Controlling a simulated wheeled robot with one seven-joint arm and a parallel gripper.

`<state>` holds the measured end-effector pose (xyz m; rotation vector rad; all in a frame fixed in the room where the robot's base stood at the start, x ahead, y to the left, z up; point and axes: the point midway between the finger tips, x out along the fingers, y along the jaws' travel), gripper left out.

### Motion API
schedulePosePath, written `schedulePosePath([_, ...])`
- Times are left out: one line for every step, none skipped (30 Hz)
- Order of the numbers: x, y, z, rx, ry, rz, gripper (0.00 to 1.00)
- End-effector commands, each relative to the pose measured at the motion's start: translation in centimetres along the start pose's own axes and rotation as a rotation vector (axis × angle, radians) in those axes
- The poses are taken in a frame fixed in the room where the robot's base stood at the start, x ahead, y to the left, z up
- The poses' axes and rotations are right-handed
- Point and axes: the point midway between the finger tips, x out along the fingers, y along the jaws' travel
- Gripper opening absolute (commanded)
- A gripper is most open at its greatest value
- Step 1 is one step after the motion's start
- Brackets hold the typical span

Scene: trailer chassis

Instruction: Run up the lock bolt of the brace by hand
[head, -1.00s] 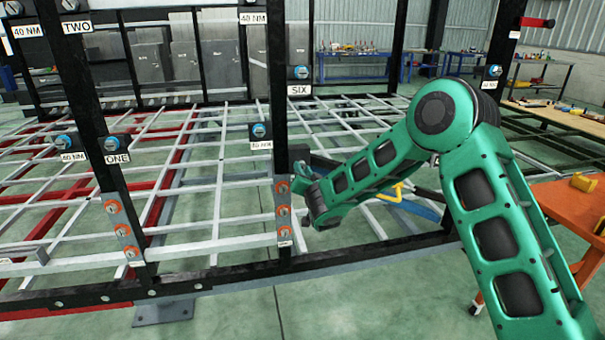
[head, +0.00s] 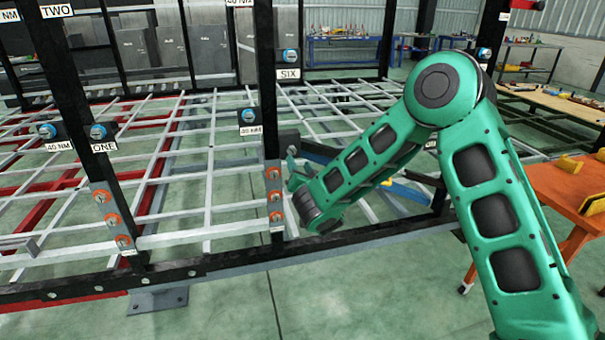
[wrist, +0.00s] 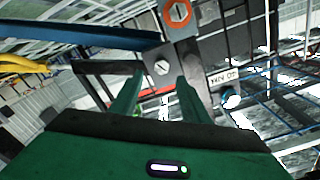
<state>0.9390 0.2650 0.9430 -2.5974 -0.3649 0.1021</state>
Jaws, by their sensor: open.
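My gripper (head: 291,168) is beside the post under the label SIX, its fingers pointing at the post. In the wrist view my gripper (wrist: 159,84) is open, with a gap between its two green fingers. A silver slotted bolt head (wrist: 162,68) sits on a grey plate just beyond that gap, and the fingers appear not to touch it. I cannot tell for sure that it is the lock bolt. The blue brace bar (wrist: 100,36) runs in from the left to the plate; part of it shows in the head view (head: 408,191), behind my arm.
An orange-ringed bolt (wrist: 177,13) is close beyond the silver one. Several orange-ringed bolts (head: 274,196) line the post. A blue-capped bolt (head: 248,115) with a 40 NM label sits above. A yellow part (wrist: 22,65) is at the left. An orange table (head: 570,190) stands at right.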

Motion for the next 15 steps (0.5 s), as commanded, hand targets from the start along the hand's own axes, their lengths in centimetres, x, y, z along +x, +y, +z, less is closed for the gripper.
schedulePosePath([-0.7,0.0,0.1,-0.002,-0.003,-0.001,0.42])
schedulePosePath([-1.0,0.0,0.0,-0.003,-0.003,-0.002,0.42])
schedulePosePath([-1.3,0.0,0.1,-0.002,-0.003,0.0,0.42])
schedulePosePath([-1.6,0.0,0.1,-0.002,-0.003,0.001,0.42])
schedulePosePath([-1.8,0.0,0.1,-0.001,-0.004,0.001,0.42])
schedulePosePath([-2.1,0.1,0.1,-0.001,-0.004,0.001,0.42])
schedulePosePath([-2.3,0.1,0.1,-0.001,-0.003,0.001,0.42])
schedulePosePath([-2.5,0.1,0.1,-0.001,-0.003,0.001,0.42])
schedulePosePath([-2.7,0.0,0.1,-0.001,-0.003,0.001,0.42])
schedulePosePath([-2.9,0.1,0.1,-0.002,-0.003,0.001,0.42])
schedulePosePath([-3.0,0.0,0.1,-0.001,-0.003,0.001,0.42])
schedulePosePath([-3.1,0.0,0.1,-0.002,-0.003,0.0,0.42])
schedulePosePath([-3.2,0.0,0.0,-0.002,-0.002,0.0,0.42])
schedulePosePath([-3.3,0.0,0.0,-0.001,-0.002,0.0,0.42])
schedulePosePath([-3.3,0.0,0.0,-0.001,-0.002,0.0,0.42])
